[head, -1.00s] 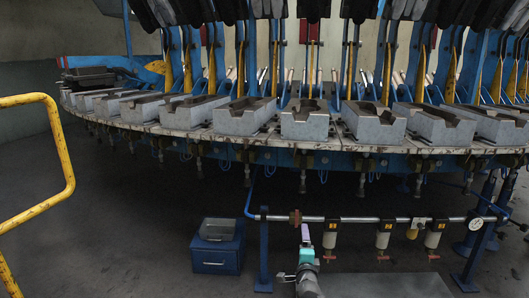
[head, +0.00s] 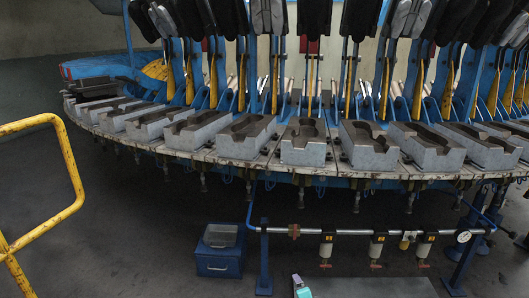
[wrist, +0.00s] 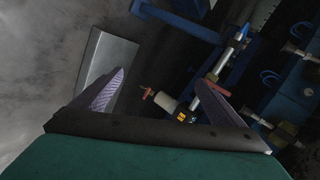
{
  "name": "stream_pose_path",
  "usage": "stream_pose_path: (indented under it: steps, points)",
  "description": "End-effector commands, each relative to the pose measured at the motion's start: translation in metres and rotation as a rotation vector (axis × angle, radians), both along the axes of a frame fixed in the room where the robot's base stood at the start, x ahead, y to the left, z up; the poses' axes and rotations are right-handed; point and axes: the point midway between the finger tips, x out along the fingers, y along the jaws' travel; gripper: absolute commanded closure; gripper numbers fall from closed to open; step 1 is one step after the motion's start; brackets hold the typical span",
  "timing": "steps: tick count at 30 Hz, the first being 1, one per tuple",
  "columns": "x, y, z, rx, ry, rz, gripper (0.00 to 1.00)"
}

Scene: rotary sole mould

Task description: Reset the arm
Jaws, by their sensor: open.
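My gripper (wrist: 160,88) shows in the wrist view with its two purple ribbed fingers spread wide apart. It is open, and nothing is held between them. Beyond the fingers are a pale filter bowl (wrist: 165,102) and the blue piping, apart from them. In the head view only a small teal part of my arm (head: 301,287) shows at the bottom edge, below the air pipe (head: 350,231). The fingers cannot be made out clearly there.
The rotary table (head: 265,165) carries several grey sole moulds (head: 303,148) above the pipe. A blue box (head: 219,262) stands on the floor left of the pipe stand. A yellow railing (head: 70,160) is at far left. The dark floor between them is clear.

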Motion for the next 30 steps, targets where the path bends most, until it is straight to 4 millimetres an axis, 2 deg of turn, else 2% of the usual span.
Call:
stream_pose_path:
  steps: [1,8,14,24,30]
  points:
    - [-0.012,0.001,0.002,-0.020,0.039,0.025,0.07]
    - [-0.069,0.007,-0.026,-0.108,0.227,0.161,0.07]
    - [-0.136,0.010,-0.048,-0.194,0.421,0.319,0.07]
    - [-0.286,0.002,-0.077,-0.335,0.818,0.705,0.07]
    - [-0.360,-0.010,-0.081,-0.389,1.020,0.951,0.07]
